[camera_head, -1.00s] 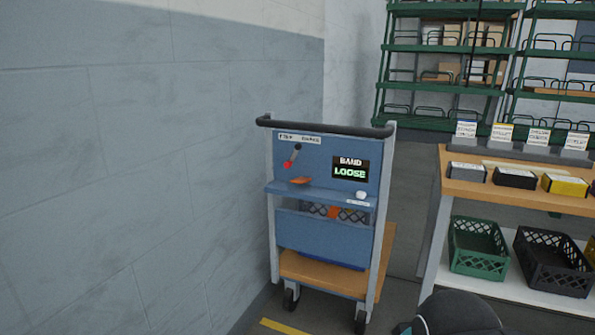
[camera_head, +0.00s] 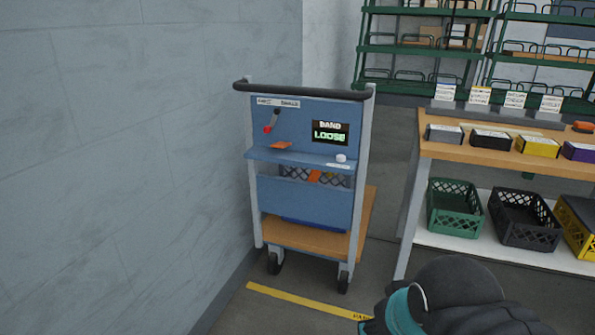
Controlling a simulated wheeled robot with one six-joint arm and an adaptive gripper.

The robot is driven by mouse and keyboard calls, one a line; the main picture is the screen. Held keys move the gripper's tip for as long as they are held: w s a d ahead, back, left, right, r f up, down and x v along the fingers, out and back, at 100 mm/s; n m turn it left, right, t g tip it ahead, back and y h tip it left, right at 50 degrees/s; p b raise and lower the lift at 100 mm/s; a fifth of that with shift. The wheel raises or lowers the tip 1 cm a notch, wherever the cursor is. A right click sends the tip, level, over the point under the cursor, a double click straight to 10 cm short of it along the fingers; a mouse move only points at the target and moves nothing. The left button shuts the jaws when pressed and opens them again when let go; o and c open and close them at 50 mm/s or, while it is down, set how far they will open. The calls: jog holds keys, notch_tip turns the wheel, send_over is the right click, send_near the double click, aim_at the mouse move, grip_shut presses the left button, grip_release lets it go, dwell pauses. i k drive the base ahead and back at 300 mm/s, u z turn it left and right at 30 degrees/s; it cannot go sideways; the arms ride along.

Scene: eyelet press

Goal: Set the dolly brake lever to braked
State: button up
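The blue dolly (camera_head: 305,208) stands near the grey wall in the head view, on dark casters. Its brake lever (camera_head: 272,122), a grey arm with a red knob at its lower end, sits at the upper left of the blue panel, tilted down and left. A label strip (camera_head: 278,102) lies above it, its words too small to read surely. A display (camera_head: 331,131) on the panel reads "BAND LOOSE". Part of my arm, dark with a teal band, shows at the bottom right. My gripper's fingers are not seen, and nothing touches the lever.
An orange item (camera_head: 281,145) and a white knob (camera_head: 341,157) are at the dolly's small shelf. A wood-topped bench (camera_head: 470,152) with boxes and crates below stands at the right. Green racks (camera_head: 420,49) are behind. A yellow floor line (camera_head: 300,301) runs before the dolly on open floor.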

aim_at(267, 129)
jog(key=u, duration=0.5)
jog(key=i, duration=0.85)
jog(key=z, duration=0.1)
